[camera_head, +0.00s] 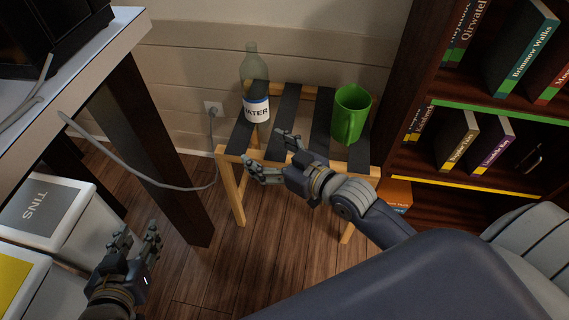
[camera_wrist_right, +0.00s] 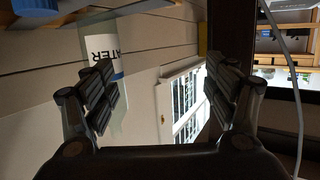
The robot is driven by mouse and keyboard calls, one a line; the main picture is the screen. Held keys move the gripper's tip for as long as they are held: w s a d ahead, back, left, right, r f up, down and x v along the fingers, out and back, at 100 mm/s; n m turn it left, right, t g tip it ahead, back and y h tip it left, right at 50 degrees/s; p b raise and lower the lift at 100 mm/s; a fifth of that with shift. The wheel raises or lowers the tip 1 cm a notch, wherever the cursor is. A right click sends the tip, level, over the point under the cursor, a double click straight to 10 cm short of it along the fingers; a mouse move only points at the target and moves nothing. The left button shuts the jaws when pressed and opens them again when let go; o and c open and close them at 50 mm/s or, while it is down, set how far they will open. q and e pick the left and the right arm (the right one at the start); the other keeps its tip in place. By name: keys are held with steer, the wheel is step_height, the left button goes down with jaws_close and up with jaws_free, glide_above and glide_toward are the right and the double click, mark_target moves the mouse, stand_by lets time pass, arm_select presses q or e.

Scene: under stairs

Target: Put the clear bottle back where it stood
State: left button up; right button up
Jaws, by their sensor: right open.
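The clear bottle (camera_head: 250,66), with a white and blue label reading "WATER", stands upright at the left back of the small slatted stool (camera_head: 318,123). My right gripper (camera_head: 266,153) is open and empty at the stool's front left, in front of the bottle and apart from it. In the right wrist view the bottle's label (camera_wrist_right: 101,52) shows beside the left finger, partly hidden by it, and the space between the fingers (camera_wrist_right: 158,82) is empty. My left gripper (camera_head: 136,243) is open and empty at the lower left, away from the stool.
A bookcase (camera_head: 420,60) is on the right. A desk (camera_head: 133,25) and a tins box (camera_head: 45,208) are on the left. A cable (camera_head: 150,182) runs to the wall socket.

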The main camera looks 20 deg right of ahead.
steer(key=s+f+m+g+h, duration=0.1)
steer(key=s+h, duration=0.3)
steer(key=s, duration=0.5)
steer(key=shift+f+m+g, duration=0.25)
steer(key=shift+m+g, duration=0.35)
steer(key=shift+m, duration=0.1)
